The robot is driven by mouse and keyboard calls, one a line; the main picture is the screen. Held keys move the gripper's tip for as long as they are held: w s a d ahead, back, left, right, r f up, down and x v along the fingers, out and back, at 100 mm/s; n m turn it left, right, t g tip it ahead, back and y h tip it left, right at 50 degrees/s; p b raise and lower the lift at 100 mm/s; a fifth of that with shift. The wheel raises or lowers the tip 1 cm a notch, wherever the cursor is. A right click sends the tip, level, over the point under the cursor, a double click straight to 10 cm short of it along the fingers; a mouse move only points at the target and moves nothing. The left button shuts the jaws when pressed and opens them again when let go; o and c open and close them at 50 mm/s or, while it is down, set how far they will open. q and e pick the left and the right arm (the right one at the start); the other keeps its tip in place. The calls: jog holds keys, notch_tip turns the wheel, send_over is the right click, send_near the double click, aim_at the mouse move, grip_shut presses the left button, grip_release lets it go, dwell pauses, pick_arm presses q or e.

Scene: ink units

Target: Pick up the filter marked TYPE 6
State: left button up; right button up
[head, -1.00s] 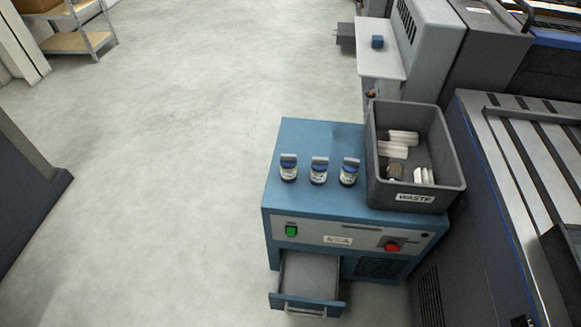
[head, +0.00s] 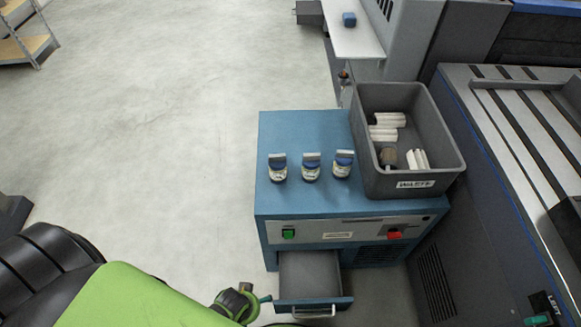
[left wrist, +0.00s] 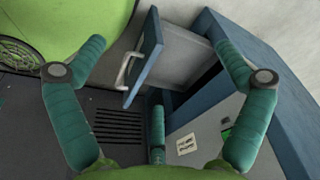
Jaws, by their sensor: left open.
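Three small filters with grey tops, blue bands and pale labels stand in a row on the blue cabinet: the left filter (head: 278,168), the middle filter (head: 311,167) and the right filter (head: 343,165). Their labels are too small to read, so I cannot tell which is TYPE 6. My left gripper (head: 252,303) is low at the left of the cabinet's open drawer, below and apart from the filters. In the left wrist view my left gripper (left wrist: 160,50) has its teal fingers spread with nothing between them. No filters show there. My right gripper is out of view.
The drawer (head: 310,278) is pulled out and looks empty; its front and handle (left wrist: 126,72) show close to my left fingers. A grey WASTE bin (head: 415,184) with white pieces stands right of the filters. The cabinet top (head: 290,130) behind the filters is clear.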

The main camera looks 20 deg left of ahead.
pick_arm(q)
jog(key=w+r+t+b, duration=0.1)
jog(key=w+r, duration=0.5)
jog(key=r, duration=0.6)
jog(key=n+t+b, duration=0.1)
jog(key=t+b, duration=0.1)
jog(key=t, duration=0.8)
send_near(277, 169)
jog(key=shift+h, duration=0.4)
jog(key=x, duration=0.4)
jog(key=shift+a, duration=0.4)
jog(key=shift+w+n+t, duration=0.3)
jog(key=shift+w, duration=0.1)
jog(key=shift+f+x, duration=0.15)
jog(key=shift+x, duration=1.4)
jog(key=shift+f+x, duration=0.1)
jog(key=shift+x, duration=1.45)
jog(key=shift+s+d, duration=0.1)
jog(key=shift+s, duration=0.05)
jog(key=c, duration=1.3)
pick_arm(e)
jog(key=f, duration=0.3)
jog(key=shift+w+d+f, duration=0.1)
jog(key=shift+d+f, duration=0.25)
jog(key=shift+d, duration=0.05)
